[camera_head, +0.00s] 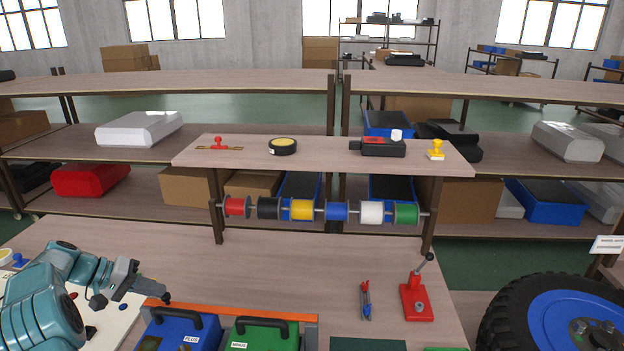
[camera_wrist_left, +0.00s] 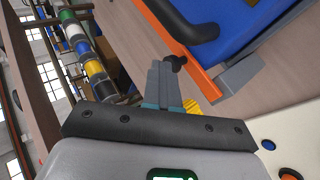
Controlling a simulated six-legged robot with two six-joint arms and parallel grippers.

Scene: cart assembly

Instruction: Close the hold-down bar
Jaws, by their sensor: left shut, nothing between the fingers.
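The orange bar (camera_head: 285,316) runs left to right behind the blue battery labelled PLUS (camera_head: 178,333) and the green battery labelled MINUS (camera_head: 262,336). In the left wrist view the orange bar (camera_wrist_left: 177,40) runs diagonally beside the blue battery (camera_wrist_left: 235,20). My left gripper (camera_head: 160,293) is shut and empty, near the bar's left end. In the left wrist view its fingers (camera_wrist_left: 163,82) end close to a small black knob (camera_wrist_left: 176,63); I cannot tell whether they touch it. My right gripper is not in view.
A raised shelf (camera_head: 320,155) with coloured spools (camera_head: 302,210) stands behind. A red lever tool (camera_head: 416,300) and a small red-and-blue tool (camera_head: 366,300) stand right of the batteries. A blue-rimmed wheel (camera_head: 570,320) is at far right. The middle tabletop (camera_head: 300,260) is clear.

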